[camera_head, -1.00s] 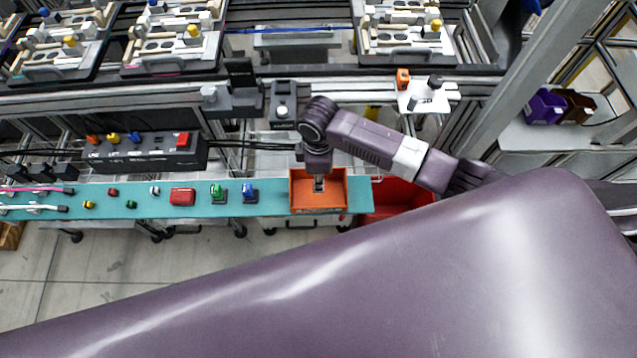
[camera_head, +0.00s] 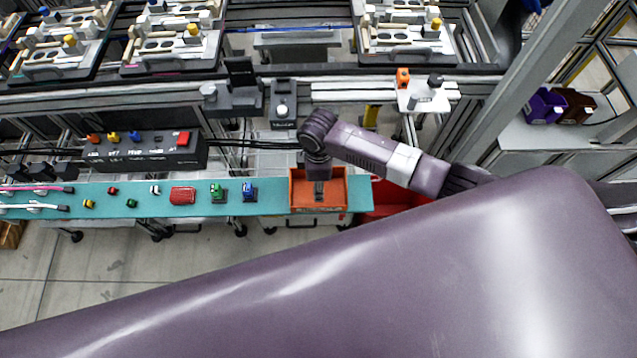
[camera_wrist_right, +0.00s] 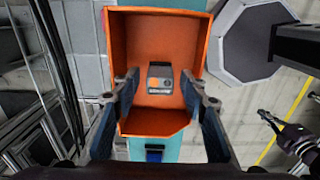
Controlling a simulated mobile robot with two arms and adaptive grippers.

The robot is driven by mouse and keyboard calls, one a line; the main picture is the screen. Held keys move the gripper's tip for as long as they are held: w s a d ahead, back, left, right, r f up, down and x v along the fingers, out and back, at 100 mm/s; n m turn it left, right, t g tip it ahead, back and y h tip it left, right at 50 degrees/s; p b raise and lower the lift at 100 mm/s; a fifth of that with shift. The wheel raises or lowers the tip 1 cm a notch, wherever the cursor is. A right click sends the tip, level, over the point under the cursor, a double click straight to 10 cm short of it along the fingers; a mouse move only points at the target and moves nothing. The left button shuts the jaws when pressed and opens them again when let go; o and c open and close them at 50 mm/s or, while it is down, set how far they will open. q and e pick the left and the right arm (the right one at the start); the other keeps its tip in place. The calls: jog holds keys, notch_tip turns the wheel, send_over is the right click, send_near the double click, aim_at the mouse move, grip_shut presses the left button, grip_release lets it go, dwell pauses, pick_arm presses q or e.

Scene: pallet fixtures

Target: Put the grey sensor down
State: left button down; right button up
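The grey sensor (camera_wrist_right: 160,77) is a small box with a dark label. It is in the orange bin (camera_wrist_right: 138,40), against its inner surface, in the right wrist view. My right gripper (camera_wrist_right: 159,78) is open, with one dark finger on each side of the sensor and a visible gap to both. In the head view my right gripper (camera_head: 319,190) points down into the orange bin (camera_head: 332,206) and hides the sensor. A dark gripper-like shape (camera_wrist_right: 288,135), possibly my left gripper, shows at the right of the wrist view; its opening is unclear.
The bin sits at the right end of a teal shelf (camera_head: 270,203). A blue part (camera_head: 249,192), a green part (camera_head: 217,193) and a red part (camera_head: 182,196) stand left of it. A red bin (camera_head: 385,204) is to the right. A black box (camera_head: 145,152) stands behind.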

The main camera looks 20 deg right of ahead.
jog(key=shift+r, duration=0.2)
notch_tip(320, 180, up, 12)
jog(key=shift+b, duration=0.3)
dwell(0.5)
